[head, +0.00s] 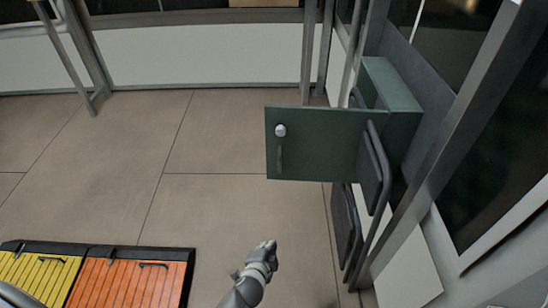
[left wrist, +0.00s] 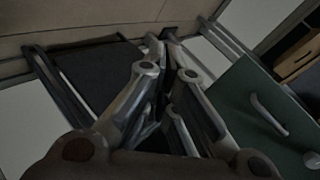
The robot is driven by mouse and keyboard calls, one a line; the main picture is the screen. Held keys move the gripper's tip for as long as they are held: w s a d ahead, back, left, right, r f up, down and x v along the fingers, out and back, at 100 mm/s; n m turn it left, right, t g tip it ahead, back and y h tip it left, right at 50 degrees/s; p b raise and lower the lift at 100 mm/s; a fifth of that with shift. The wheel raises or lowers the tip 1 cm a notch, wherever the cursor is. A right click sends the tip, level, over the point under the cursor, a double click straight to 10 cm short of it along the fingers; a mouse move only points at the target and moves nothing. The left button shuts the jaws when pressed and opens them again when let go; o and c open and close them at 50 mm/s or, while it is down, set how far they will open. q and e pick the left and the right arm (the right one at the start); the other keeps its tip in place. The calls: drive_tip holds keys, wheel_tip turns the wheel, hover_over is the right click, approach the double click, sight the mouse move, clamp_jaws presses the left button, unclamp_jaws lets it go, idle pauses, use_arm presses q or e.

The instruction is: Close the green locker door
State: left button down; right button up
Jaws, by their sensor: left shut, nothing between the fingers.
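The green locker (head: 391,86) is mounted on the right wall. Its green door (head: 322,148) stands open, sticking out to the left from the locker. A round pale knob (head: 280,131) and a dark upright handle (head: 279,158) sit near the door's free edge. My left gripper (head: 270,245) is shut and empty, below and in front of the door, apart from it in the picture. In the left wrist view the gripper's fingers (left wrist: 165,50) are in the middle, and the door (left wrist: 243,92) with its handle (left wrist: 268,116) is on the right. My right gripper is not in view.
A dark folded seat with a tubular frame (head: 376,165) is on the right wall beside the door. Yellow (head: 35,281) and orange (head: 130,285) lidded cases stand at the lower left. The tiled floor (head: 215,140) left of the door is clear.

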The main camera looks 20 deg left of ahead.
use_arm(q)
drive_tip(key=w+r+m+t+y+b, duration=0.1)
drive_tip(key=w+r+m+t+b, duration=0.15)
drive_tip(key=w+r, duration=0.6)
drive_tip(key=t+y+b, duration=0.2)
drive_tip(key=t+b, duration=0.1)
drive_tip(key=t, duration=0.1)
approach(273, 139)
drive_tip(key=x, duration=0.5)
drive_tip(key=shift+w, duration=0.25)
drive_tip(key=shift+w+a+b, duration=0.15)
drive_tip(key=shift+w+b, duration=0.2)
drive_tip(key=shift+w, duration=0.5)
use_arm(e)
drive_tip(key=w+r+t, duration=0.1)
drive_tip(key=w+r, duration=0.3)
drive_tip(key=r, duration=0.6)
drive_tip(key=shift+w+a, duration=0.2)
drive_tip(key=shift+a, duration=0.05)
use_arm(q)
drive_tip(key=shift+w+a+m, duration=0.1)
drive_tip(key=shift+a+m, duration=0.05)
drive_tip(key=shift+m, duration=0.1)
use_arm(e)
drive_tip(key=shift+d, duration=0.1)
